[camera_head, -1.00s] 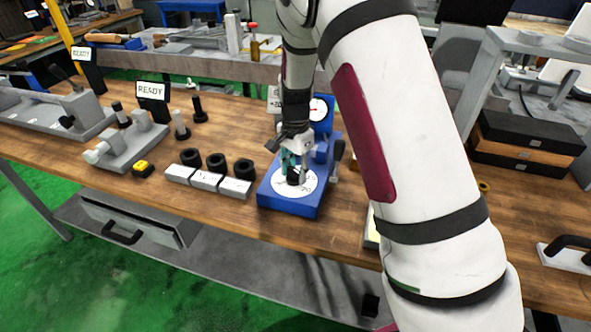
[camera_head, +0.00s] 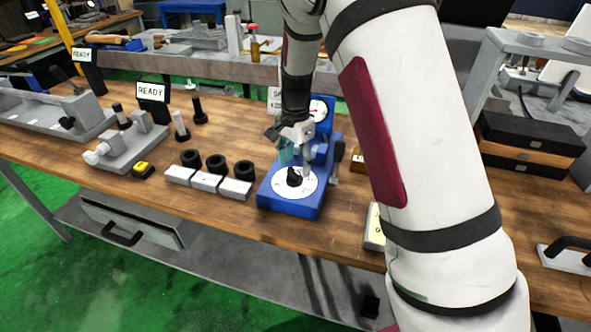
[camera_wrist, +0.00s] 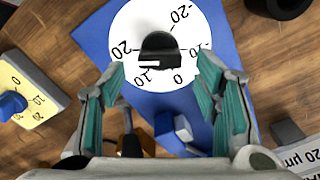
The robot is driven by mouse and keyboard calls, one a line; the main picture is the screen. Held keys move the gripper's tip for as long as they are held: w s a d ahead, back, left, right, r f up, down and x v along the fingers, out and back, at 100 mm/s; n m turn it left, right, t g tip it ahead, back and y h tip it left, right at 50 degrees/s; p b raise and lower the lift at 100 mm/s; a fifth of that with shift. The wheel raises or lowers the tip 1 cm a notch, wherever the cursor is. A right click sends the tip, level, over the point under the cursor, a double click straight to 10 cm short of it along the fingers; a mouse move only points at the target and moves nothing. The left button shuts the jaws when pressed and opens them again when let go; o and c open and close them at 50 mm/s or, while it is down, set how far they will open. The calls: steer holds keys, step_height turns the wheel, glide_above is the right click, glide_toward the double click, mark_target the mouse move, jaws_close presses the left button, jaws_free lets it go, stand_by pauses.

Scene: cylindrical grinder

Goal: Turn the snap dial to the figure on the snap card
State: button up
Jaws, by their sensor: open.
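The snap dial (camera_head: 309,184) is a white disc with a black knob (camera_head: 295,177) on a blue base (camera_head: 290,207). In the wrist view the knob (camera_wrist: 160,48) is bare, with a white mark on the side near the 10; the exact reading is unclear. Printed figures include -20, -10, 0, 10 and 20. My gripper (camera_head: 297,158) is open above the dial, its fingers apart on either side of the knob in the wrist view and touching nothing visible. The snap card (camera_head: 274,101) stands behind, partly hidden; its lower line in the wrist view (camera_wrist: 300,158) reads "20 µm", any sign cut off.
A round gauge (camera_head: 319,110) stands at the back of the blue base. Black rings (camera_head: 217,164) and grey blocks (camera_head: 206,182) lie to its left. A yellow plate with a blue knob (camera_wrist: 12,104) lies on the other side. Wooden bench shows bare in front.

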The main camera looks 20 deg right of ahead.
mark_target(296, 171)
step_height(296, 171, up, 9)
steer(key=shift+f, duration=0.2)
stand_by(0.4)
steer(key=s+r+n+t+y, duration=0.15)
steer(key=s+r+n, duration=0.45)
steer(key=s+r, duration=0.8)
steer(key=s+f+n+t+h, duration=0.1)
steer(key=s+n, duration=0.6)
steer(key=s, duration=1.1)
steer(key=shift+s+f+t, duration=0.15)
steer(key=shift+f+t, duration=0.15)
steer(key=shift+t, duration=0.55)
steer(key=shift+a+h, duration=0.1)
steer(key=shift+h, duration=0.15)
